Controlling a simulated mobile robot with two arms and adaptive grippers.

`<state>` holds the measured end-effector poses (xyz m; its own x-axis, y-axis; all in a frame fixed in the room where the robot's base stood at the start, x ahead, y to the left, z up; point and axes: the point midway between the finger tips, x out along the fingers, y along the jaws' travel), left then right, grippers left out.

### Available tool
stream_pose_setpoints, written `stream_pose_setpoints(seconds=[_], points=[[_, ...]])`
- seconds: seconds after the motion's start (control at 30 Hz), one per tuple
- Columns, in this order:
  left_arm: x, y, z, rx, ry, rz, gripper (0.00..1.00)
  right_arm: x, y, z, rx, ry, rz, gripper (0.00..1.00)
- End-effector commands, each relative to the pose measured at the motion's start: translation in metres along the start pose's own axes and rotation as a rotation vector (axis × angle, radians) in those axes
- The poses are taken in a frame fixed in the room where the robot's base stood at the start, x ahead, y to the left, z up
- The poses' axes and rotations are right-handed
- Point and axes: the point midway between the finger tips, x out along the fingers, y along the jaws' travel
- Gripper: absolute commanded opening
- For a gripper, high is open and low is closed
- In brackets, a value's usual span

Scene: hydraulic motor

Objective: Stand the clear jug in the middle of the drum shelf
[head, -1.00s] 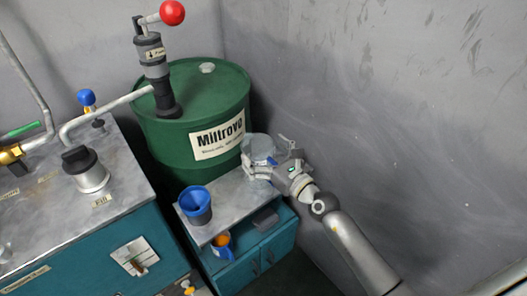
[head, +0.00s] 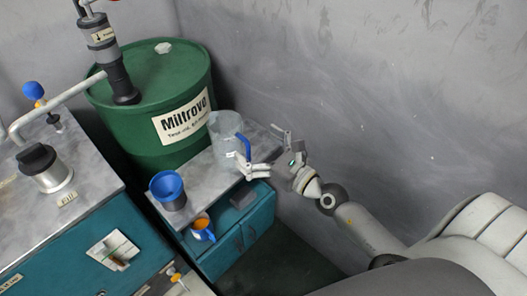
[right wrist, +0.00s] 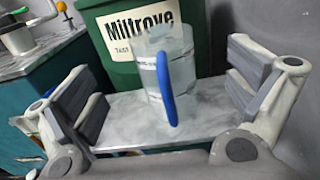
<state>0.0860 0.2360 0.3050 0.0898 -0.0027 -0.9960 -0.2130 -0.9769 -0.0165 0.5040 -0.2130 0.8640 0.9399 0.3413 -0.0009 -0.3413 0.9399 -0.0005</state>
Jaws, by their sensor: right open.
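The clear jug (head: 224,143) with a blue handle (head: 243,147) stands upright on the grey drum shelf (head: 207,184), in front of the green drum (head: 150,90). It is right of the blue funnel, toward the shelf's right part. My right gripper (head: 266,153) is open just right of the jug, its fingers spread and apart from it. In the right wrist view the jug (right wrist: 180,75) stands between and beyond the open fingers, its handle toward me. My left gripper is not in view.
A blue funnel on a dark cup (head: 167,188) stands at the shelf's left. Below it a blue mug with orange inside (head: 203,229) and a dark block (head: 242,197) sit on the teal cabinet. A teal bench (head: 70,240) is left; a grey wall (head: 370,110) rises behind.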

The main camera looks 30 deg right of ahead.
Motion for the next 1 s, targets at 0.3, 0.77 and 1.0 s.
stream_pose_setpoints(seconds=[0.3, 0.77, 1.0], points=[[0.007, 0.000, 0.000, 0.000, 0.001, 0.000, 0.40, -0.024, 0.000, 0.000, 0.001, 0.000, 0.000, 1.00], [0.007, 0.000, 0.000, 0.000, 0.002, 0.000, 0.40, -0.025, -0.020, -0.058, 0.272, 0.070, -0.074, 1.00], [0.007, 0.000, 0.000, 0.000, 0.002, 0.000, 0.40, -0.062, -0.051, -0.230, 1.046, 0.209, -0.400, 1.00]])
